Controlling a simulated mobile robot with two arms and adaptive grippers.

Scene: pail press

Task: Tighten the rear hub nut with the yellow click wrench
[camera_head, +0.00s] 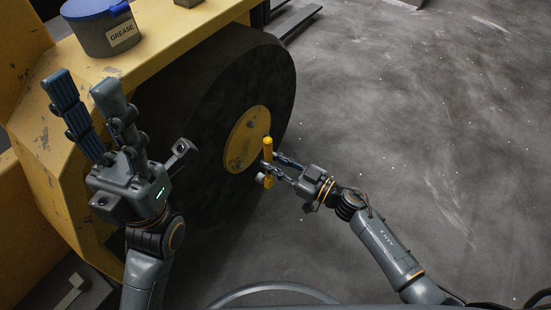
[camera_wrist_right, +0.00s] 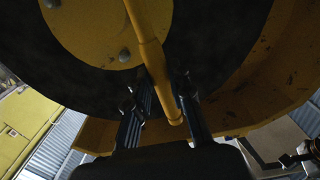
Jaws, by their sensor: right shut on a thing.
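The yellow click wrench (camera_head: 268,148) is in my right gripper (camera_head: 270,168), which is shut on it in front of the wheel. In the right wrist view the wrench (camera_wrist_right: 152,55) runs between the two fingers (camera_wrist_right: 160,95) and up across the hub. The yellow hub (camera_head: 243,143) sits in the dark wheel (camera_head: 190,110). The hub (camera_wrist_right: 90,30) shows grey nuts, one of them (camera_wrist_right: 125,55) just left of the wrench. Whether the wrench is seated on a nut cannot be told. My left gripper (camera_head: 85,85) is open and empty, its fingers pointing up beside the machine.
A grey pail with a blue lid, marked GREASE (camera_head: 105,30), stands on the yellow machine body (camera_head: 170,45) above the wheel. The grey floor (camera_head: 430,130) to the right is largely clear. Dark bars (camera_head: 300,22) lie on the floor beyond the wheel.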

